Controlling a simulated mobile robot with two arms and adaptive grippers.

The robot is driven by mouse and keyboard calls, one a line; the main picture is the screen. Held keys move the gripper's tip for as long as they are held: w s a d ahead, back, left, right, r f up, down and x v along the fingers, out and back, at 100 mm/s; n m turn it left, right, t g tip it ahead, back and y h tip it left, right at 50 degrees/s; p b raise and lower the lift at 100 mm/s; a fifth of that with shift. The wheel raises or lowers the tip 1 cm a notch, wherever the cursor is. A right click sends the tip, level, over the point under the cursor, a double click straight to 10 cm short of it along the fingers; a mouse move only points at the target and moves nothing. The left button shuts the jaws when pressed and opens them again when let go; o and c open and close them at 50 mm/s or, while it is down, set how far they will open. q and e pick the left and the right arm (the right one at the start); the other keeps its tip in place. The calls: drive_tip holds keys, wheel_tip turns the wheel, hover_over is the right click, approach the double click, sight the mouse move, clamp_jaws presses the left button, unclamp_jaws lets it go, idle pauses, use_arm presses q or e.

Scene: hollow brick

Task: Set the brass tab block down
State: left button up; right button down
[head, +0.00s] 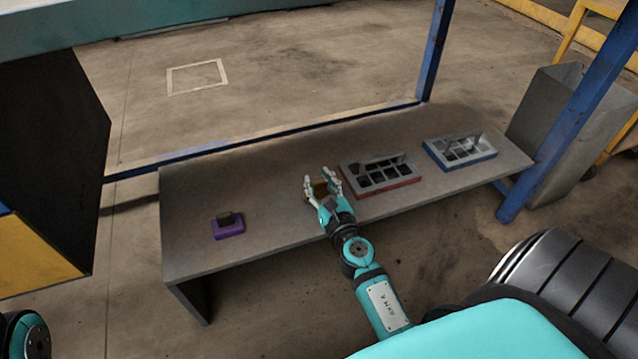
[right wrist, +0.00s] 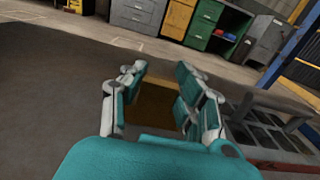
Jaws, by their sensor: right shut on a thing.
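My right gripper (head: 321,181) is over the middle of the grey table, left of the red-edged hollow brick. It is shut on the brass tab block (head: 320,189), which shows as a small brown-gold patch between the fingers. In the right wrist view the block (right wrist: 153,108) appears as a flat brownish face between the two fingers, partly hidden by them and the teal palm. I cannot tell whether its underside touches the table. My left gripper is out of view.
The grey table (head: 270,200) also bears a purple block (head: 228,231) with a dark tab at left. A hollow brick with a red edge (head: 388,190) and one with a blue edge (head: 475,163) stand at right. The tabletop between the purple block and my gripper is clear.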

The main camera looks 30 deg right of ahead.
drive_tip(key=shift+f, duration=0.15)
drive_tip(key=c, duration=1)
unclamp_jaws()
